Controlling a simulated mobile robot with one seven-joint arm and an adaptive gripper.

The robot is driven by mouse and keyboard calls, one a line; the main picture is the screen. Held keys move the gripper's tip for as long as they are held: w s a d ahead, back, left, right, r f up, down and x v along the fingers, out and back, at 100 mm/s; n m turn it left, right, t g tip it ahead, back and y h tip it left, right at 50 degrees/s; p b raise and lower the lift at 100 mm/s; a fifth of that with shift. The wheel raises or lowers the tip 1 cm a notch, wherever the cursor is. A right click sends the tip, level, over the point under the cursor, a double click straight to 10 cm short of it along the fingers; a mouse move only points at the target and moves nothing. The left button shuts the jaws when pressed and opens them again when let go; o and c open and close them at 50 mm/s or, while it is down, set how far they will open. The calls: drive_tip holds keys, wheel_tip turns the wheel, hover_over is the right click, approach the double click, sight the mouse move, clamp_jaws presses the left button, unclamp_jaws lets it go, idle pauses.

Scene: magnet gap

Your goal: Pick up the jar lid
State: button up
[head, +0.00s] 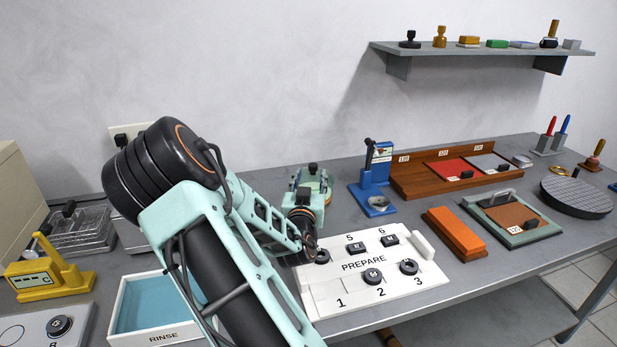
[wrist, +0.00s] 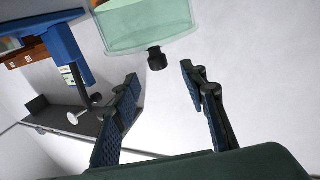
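The jar lid (wrist: 157,58) shows a black knob at the top centre of the wrist view. The view is turned over, so the knob points down from a translucent greenish jar (wrist: 150,28). My gripper (wrist: 160,73) is open and empty. Its two dark fingers point toward the jar, with the knob in line with the gap between the tips. The fingers do not visibly touch the knob, and the depth between them is hard to tell. In the head view my arm's end hides most of the jar.
A blue stand (head: 376,175) is close to the right of my gripper, with a wooden rack (head: 410,180) beyond. A white numbered board (head: 350,295) with several dark pucks lies in front. A white-rimmed rinse tray (head: 118,312) is at left. The wall (head: 270,60) is behind.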

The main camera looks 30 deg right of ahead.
sight(313, 167)
drive_tip(key=x, duration=0.6)
drive_tip(key=shift+w+d, duration=0.2)
drive_tip(key=shift+d, duration=0.1)
clamp_jaws()
